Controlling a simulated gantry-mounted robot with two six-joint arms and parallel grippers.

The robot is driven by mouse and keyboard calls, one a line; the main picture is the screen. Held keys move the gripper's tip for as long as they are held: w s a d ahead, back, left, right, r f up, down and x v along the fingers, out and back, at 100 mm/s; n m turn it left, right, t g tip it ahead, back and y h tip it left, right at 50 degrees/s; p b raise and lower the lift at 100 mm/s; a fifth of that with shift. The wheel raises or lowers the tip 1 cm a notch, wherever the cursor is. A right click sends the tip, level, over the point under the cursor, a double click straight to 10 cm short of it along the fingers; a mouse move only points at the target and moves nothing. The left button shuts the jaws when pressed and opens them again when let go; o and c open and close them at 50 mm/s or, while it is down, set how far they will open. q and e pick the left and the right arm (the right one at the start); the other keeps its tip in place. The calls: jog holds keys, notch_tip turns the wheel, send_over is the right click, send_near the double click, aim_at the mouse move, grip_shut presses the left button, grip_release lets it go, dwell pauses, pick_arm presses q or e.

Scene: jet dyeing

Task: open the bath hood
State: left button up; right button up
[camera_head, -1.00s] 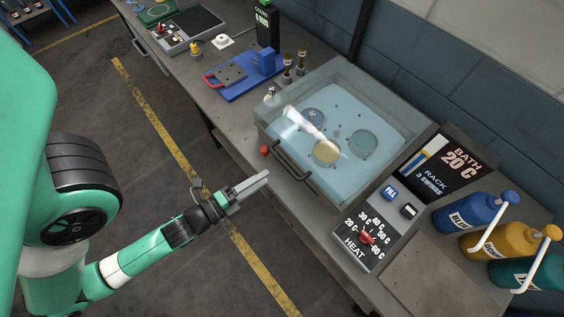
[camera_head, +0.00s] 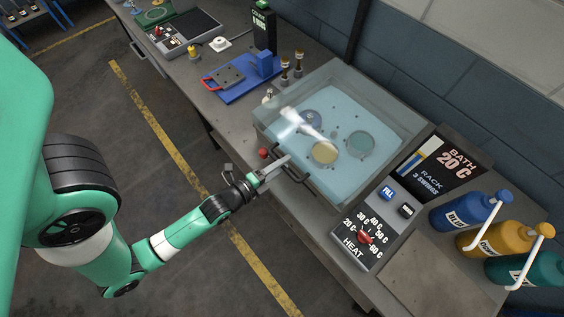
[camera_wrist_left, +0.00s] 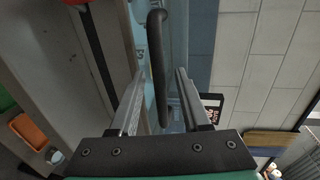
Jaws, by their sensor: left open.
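The bath hood (camera_head: 395,88) is a clear box-like cover over the blue bath, and it looks closed. Its dark bar handle (camera_head: 292,164) is on the front side. My left gripper (camera_head: 282,164) is at the handle in the head view. In the left wrist view the handle (camera_wrist_left: 158,65) stands between the two fingers of the open left gripper (camera_wrist_left: 158,95). The fingers have gaps on both sides of the bar, and I cannot see them pressing on it. Round discs (camera_head: 325,152) show through the hood. My right gripper is not in view.
A red knob (camera_head: 263,153) sits beside the handle's left end. The heat dial panel (camera_head: 366,238) and bath display (camera_head: 449,165) are to the right. Blue, yellow and teal bottles (camera_head: 492,240) stand at the right edge. A blue fixture (camera_head: 245,82) is behind left.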

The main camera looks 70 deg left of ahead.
pick_arm(q)
jog(key=shift+w, duration=0.1)
grip_shut()
dwell(1.4)
